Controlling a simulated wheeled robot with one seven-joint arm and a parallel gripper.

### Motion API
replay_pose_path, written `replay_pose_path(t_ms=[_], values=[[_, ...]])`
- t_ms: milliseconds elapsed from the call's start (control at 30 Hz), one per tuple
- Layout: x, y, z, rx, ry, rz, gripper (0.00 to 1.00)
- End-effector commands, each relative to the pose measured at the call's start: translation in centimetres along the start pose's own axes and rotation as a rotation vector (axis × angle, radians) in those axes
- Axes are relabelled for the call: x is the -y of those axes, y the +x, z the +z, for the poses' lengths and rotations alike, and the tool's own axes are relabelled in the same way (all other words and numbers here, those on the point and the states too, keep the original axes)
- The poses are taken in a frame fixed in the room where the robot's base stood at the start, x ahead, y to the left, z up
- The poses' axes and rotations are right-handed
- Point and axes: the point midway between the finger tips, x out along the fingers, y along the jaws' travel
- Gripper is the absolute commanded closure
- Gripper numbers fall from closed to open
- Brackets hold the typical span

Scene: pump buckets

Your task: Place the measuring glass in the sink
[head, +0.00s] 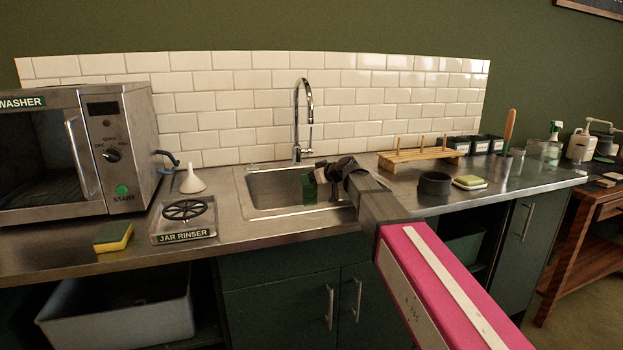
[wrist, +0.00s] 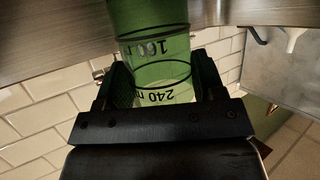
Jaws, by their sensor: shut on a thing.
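The measuring glass (wrist: 152,48) is green and see-through, with dark markings, in the wrist view. My gripper (wrist: 160,82) is shut on it, one finger on each side near the 240 mark. In the head view my gripper (head: 335,172) is over the right part of the sink (head: 262,190), and the green glass (head: 309,188) hangs below it in front of the basin. I cannot tell whether the glass touches the basin floor. Its lower end is out of the wrist view.
A chrome faucet (head: 298,120) rises behind the sink. A white funnel (head: 192,178), a jar rinser (head: 184,220) and a sponge (head: 113,237) are to the left. A black bowl (head: 434,184) and a wooden rack (head: 420,157) stand to the right.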

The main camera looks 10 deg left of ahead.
Motion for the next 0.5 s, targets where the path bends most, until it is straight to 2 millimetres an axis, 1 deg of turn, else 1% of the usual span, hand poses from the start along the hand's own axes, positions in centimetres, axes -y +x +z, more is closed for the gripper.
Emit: replay_pose_path(t_ms=[233, 500], values=[[-0.01, 0.02, 0.00, -0.001, 0.000, 0.000, 0.79], [0.00, 0.28, 0.64, -0.001, 0.000, 0.000, 0.79]])
